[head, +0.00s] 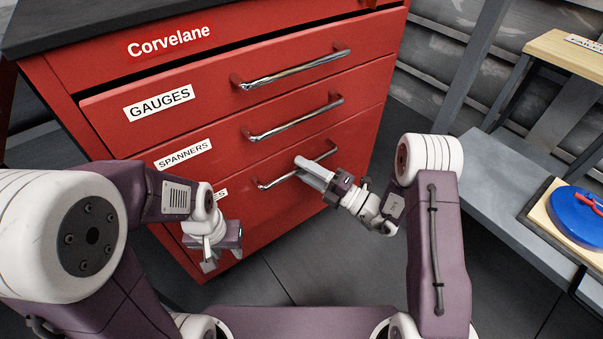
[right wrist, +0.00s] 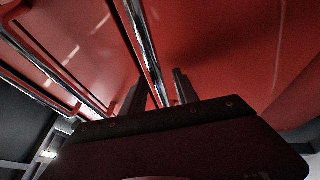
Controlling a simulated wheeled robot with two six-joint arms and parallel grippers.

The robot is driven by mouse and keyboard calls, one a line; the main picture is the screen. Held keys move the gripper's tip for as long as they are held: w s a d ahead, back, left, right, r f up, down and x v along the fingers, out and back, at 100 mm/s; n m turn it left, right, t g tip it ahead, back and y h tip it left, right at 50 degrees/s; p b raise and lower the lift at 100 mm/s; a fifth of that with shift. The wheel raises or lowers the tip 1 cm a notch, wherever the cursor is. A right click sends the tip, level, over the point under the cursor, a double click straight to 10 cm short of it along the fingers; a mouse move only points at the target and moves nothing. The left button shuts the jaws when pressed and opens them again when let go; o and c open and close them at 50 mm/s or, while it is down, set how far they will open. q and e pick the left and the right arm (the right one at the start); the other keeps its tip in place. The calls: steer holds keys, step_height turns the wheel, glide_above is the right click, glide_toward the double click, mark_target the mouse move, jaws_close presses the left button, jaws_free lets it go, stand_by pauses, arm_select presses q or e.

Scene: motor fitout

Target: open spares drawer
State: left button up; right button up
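The red cabinet (head: 330,80) has a lowest labelled drawer (head: 250,205) whose label (head: 220,195) is mostly hidden by my left arm; only its last letters show. Its chrome handle (head: 275,183) slants across the front in the head view. My right gripper (head: 317,170) is at this handle, and in the right wrist view the handle bar (right wrist: 147,50) runs between its two dark fingers (right wrist: 160,92), which look closed in on it. The drawer looks flush or nearly so. My left gripper (head: 212,258) hangs low before the cabinet's left part, clear of handles; its finger gap is unclear.
Above are the SPANNERS drawer (head: 225,148) and the GAUGES drawer (head: 215,102), which has a dark gap along its top edge. At the right stand a grey bench (head: 510,190) and a blue round object (head: 578,210) on a board. Grey floor (head: 310,270) is clear in front.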

steer(key=shift+w+a+r, duration=0.1)
steer(key=shift+w+a, duration=0.1)
steer(key=shift+a, duration=0.15)
jaws_close()
stand_by(1.2)
